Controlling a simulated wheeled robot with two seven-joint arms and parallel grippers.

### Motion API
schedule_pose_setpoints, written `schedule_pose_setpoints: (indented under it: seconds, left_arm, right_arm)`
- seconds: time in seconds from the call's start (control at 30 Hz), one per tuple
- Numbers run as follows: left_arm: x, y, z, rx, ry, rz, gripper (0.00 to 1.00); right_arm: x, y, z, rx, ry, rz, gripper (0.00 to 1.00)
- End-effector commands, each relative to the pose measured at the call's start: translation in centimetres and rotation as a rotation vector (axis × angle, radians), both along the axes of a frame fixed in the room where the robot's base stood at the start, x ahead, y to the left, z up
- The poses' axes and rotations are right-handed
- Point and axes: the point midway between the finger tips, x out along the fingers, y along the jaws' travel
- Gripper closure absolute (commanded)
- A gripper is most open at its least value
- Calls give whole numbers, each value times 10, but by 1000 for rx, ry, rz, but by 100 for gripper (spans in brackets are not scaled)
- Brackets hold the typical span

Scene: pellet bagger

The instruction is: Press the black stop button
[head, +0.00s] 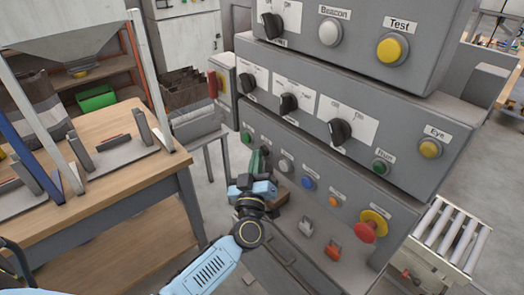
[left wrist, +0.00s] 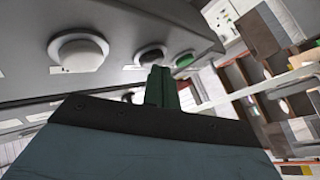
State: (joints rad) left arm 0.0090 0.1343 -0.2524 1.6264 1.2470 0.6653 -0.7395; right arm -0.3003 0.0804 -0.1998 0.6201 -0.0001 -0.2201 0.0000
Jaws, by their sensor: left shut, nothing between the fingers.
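The black stop button (left wrist: 150,54) shows in the left wrist view on the grey panel, between a white button (left wrist: 80,52) and a green button (left wrist: 184,59). In the head view my gripper's fingers largely cover its place in the lower panel's row. My left gripper (head: 257,162) is shut and empty, its dark green fingers pointing at the panel. In the left wrist view the fingertips (left wrist: 160,72) lie just below the black button's edge. I cannot tell whether they touch it. My right gripper is not in view.
The lower panel also holds a blue button (head: 308,183), an orange button (head: 333,201) and a red mushroom button (head: 366,231). Black rotary knobs (head: 289,103) sit on the panel above. A wooden table (head: 130,185) stands at left, a roller conveyor (head: 450,236) at right.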

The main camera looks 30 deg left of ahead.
Motion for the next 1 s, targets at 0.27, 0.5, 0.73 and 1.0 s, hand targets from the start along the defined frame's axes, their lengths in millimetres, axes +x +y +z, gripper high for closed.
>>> schedule_pose_setpoints:
  seconds: [0.27, 0.5, 0.73, 1.0]
  left_arm:
    - [-12, 5, 1, 1, 1, 0, 100]
    - [-12, 5, 0, 1, 0, 0, 100]
    - [-27, 11, 1, 3, 3, 0, 100]
    - [-52, 21, 1, 2, 3, 0, 100]
  right_arm:
    - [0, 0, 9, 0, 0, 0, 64]
    - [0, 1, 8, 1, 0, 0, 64]
    - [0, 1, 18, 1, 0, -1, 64]
    - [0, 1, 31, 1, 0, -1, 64]
